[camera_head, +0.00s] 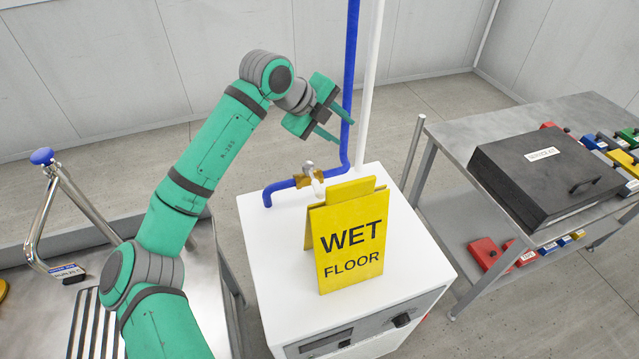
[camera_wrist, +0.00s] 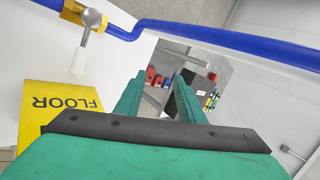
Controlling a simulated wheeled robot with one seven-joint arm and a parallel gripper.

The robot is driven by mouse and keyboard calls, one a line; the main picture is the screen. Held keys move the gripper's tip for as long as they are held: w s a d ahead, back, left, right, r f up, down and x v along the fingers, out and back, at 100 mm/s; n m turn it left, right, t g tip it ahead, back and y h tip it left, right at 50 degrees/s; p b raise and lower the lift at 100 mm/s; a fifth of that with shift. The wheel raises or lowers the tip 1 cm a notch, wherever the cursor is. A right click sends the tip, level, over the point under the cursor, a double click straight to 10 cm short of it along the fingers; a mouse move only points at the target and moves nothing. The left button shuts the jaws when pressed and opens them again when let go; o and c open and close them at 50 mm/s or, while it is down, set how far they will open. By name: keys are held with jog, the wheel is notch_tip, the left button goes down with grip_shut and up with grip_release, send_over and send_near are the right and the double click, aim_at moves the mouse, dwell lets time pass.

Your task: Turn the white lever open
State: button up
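The white lever (camera_head: 317,186) is on a brass valve (camera_head: 303,179) in the blue pipe (camera_head: 350,80), just above the white cabinet top (camera_head: 270,235). In the wrist view the lever (camera_wrist: 78,62) hangs from the valve's metal stem (camera_wrist: 92,18), at upper left. My gripper (camera_head: 345,130) is above and to the right of the valve in the head view, apart from the lever. Its two green fingers (camera_wrist: 157,90) are spread with nothing between them. In the head view the yellow WET FLOOR sign (camera_head: 350,240) stands close in front of the lever, near its lower end.
A white pipe (camera_head: 370,80) rises beside the blue one. To the right, a grey table (camera_head: 470,130) holds a black case (camera_head: 545,170) and several coloured blocks. At left is a metal bench (camera_head: 210,300) with a bent tube with a blue knob (camera_head: 42,156).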

aim_at(318, 188)
jog(key=s+a+f+m+g+y, duration=0.3)
jog(key=s+a+m+g+y, duration=0.15)
jog(key=s+a, duration=0.2)
jog(key=shift+n, duration=0.25)
jog(key=x, duration=0.7)
jog(key=a+x, duration=0.1)
jog(key=x, duration=0.2)
jog(key=shift+w+f, duration=0.25)
jog(key=shift+f, duration=0.1)
grip_shut()
